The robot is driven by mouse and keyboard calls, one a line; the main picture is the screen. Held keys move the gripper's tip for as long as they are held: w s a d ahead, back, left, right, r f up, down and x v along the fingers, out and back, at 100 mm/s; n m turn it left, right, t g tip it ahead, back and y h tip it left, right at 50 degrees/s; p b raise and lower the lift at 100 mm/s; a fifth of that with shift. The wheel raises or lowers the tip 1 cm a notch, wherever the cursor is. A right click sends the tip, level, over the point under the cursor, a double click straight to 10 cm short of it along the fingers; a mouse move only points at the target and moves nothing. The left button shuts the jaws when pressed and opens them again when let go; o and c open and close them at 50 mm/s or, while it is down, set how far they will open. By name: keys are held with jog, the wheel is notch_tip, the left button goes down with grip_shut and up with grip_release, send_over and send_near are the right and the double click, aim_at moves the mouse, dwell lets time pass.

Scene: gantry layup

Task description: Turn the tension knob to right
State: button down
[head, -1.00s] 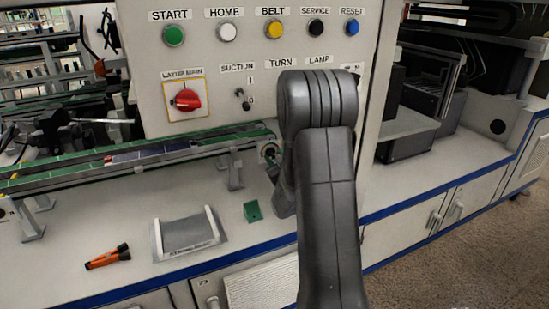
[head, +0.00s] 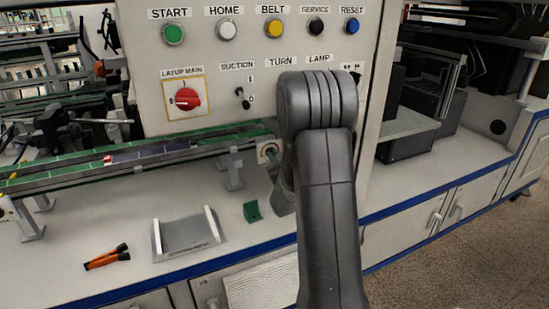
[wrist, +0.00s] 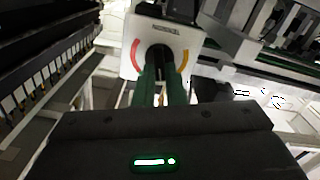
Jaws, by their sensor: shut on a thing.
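The tension knob (wrist: 159,56) sits on a white plate (wrist: 168,29) with a red arc on its left and a yellow arc on its right. The plate also shows at the end of the green rail in the head view (head: 268,148). My gripper (wrist: 160,76) is shut on the knob, its two green fingers on either side of it. The fingers hide part of the knob, so its pointer position cannot be read. In the head view my arm covers most of the gripper.
A control panel (head: 215,60) with buttons and a red main switch (head: 187,99) stands behind the rail (head: 130,160). On the bench are a grey cradle (head: 187,236), an orange torch (head: 105,258) and a small green block (head: 252,211). The front bench has free room.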

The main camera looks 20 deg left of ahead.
jog(key=shift+w+d+m+b, duration=0.15)
jog(key=shift+m+b, duration=0.75)
jog(key=shift+m, duration=1.9)
jog(key=c, duration=1.5)
grip_release()
jog(key=p+v, duration=0.1)
jog(key=v, duration=1.2)
jog(key=shift+s+d, duration=0.25)
jog(key=shift+s, duration=0.05)
